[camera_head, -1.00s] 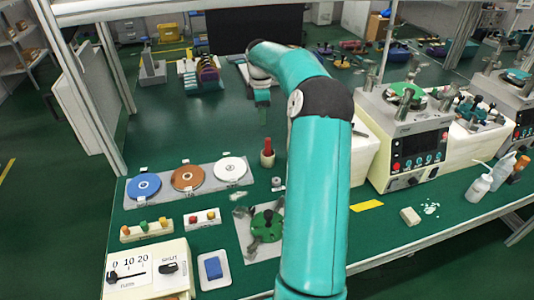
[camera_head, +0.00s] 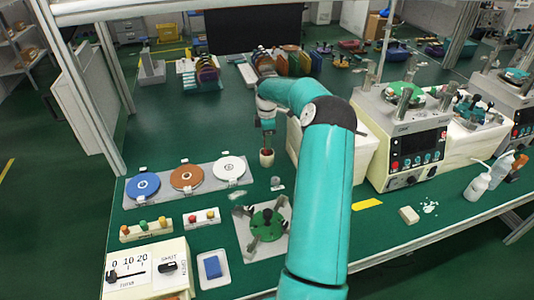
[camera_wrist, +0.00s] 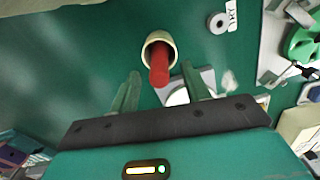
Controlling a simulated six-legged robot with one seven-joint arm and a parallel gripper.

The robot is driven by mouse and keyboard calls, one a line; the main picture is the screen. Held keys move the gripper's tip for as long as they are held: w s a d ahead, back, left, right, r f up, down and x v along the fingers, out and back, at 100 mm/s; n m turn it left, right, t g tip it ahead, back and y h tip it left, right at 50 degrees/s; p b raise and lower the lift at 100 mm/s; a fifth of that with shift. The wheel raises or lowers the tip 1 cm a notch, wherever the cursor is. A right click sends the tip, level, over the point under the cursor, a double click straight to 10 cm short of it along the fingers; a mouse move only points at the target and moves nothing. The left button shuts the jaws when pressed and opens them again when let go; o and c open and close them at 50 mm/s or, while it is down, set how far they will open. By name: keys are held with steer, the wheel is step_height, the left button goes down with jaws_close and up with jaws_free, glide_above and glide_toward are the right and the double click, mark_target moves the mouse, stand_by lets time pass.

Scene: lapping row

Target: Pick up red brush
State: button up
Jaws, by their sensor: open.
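The red brush (camera_wrist: 159,70) stands in a cream cup (camera_wrist: 151,37) in the wrist view, its red handle pointing up toward my gripper. In the head view the cup (camera_head: 267,160) stands on the green bench behind the green lapping fixture, and the brush is mostly hidden by my gripper. My gripper (camera_head: 268,138) is directly above the cup, pointing down. In the wrist view its two fingers are apart, one on each side of the brush's upper end, and nothing is held.
A tray with blue, brown and white discs (camera_head: 210,183) lies to the left. A green fixture (camera_head: 266,224) stands in front. A lapping machine (camera_head: 405,140) stands to the right. A small roll with a label (camera_wrist: 217,23) lies near the cup.

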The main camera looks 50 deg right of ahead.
step_height(320, 180, down, 3)
steer(key=shift+r, duration=0.2)
steer(key=shift+c, duration=0.5)
jaws_close()
steer(key=shift+r, duration=0.1)
